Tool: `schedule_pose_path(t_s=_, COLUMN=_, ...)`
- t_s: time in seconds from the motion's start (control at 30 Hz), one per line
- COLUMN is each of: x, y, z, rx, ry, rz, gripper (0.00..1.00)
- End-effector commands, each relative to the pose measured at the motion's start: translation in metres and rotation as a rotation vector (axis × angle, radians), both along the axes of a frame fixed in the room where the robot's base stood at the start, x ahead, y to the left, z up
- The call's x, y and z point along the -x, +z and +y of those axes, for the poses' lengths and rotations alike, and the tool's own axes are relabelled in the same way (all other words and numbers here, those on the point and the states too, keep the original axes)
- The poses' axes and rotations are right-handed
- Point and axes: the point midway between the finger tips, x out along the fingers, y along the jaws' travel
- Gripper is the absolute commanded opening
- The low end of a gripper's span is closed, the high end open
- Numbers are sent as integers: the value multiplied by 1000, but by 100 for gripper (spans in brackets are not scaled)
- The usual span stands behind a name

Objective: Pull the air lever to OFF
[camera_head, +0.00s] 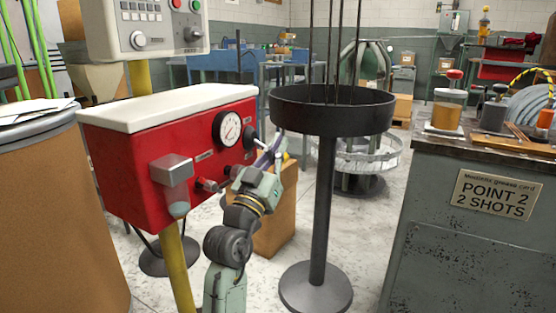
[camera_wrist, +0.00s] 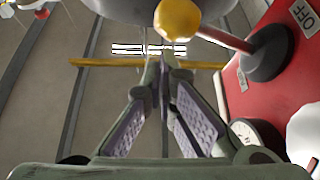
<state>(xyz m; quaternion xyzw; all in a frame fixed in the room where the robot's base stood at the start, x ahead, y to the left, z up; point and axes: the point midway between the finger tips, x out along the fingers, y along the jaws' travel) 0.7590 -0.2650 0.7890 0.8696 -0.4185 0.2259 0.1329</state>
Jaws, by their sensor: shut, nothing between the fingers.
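An OFF label (camera_wrist: 303,14) is on the panel beyond the hub. My gripper (camera_wrist: 165,66) is shut and empty, its fingertips close to the ball knob; I cannot tell whether they touch it. In the head view my gripper (camera_head: 275,145) is at the right end of the red cabinet (camera_head: 118,152), beside the dark hub (camera_head: 250,137). My gripper partly hides the lever there.
A pressure gauge (camera_head: 227,130) and a grey box (camera_head: 170,169) are on the cabinet front. A dark round tray on a post (camera_head: 322,205) stands just right of my gripper. A grey bench (camera_head: 470,240) is further right. A cardboard box (camera_head: 277,222) is behind my arm.

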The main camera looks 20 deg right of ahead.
Motion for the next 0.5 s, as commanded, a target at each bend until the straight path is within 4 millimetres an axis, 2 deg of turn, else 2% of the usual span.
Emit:
schedule_pose_path(t_s=0.13, x=0, y=-9, z=0, rx=1, ry=0, rz=-1, gripper=0)
schedule_pose_path(t_s=0.5, x=0, y=-13, z=0, rx=1, ry=0, rz=1, gripper=0)
